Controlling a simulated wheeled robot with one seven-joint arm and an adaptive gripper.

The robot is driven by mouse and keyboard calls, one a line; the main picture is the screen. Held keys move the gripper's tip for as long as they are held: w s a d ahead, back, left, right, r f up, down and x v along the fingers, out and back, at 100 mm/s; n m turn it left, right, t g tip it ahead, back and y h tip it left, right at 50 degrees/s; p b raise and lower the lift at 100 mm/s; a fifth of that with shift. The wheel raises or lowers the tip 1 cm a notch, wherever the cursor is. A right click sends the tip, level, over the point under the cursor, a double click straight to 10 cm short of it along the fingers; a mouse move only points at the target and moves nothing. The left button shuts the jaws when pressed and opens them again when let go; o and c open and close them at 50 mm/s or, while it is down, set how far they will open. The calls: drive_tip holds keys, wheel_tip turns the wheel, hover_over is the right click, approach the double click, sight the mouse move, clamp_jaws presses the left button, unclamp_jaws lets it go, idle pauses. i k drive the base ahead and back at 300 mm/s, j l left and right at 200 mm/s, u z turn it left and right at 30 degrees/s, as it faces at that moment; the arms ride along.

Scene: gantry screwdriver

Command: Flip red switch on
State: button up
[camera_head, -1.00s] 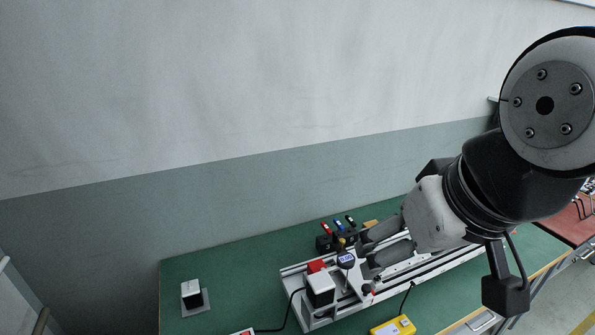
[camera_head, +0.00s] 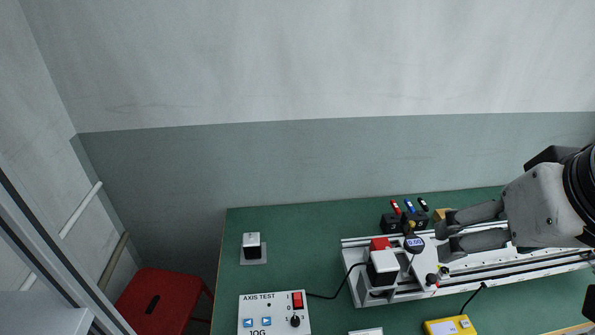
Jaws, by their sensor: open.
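The red switch (camera_head: 298,300) sits at the upper right of a white control panel marked "AXIS TEST" (camera_head: 263,318), at the bottom of the view on the green table. The panel's lower edge is cut off. Whether the switch is on or off is too small to tell. My gripper (camera_head: 440,240) is open, reaching in from the right over the gantry rail. It is well to the right of and beyond the switch. Its fingers show nothing clearly between them.
A yellow device (camera_head: 450,327) lies in front. A red stool (camera_head: 160,300) stands left of the green table (camera_head: 310,240).

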sight(296, 296)
drive_tip(key=u, duration=0.7)
drive_tip(key=k+l+u, duration=0.15)
drive_tip(key=k, duration=0.35)
drive_tip(key=l+u, duration=0.1)
drive_tip(key=l, duration=0.25)
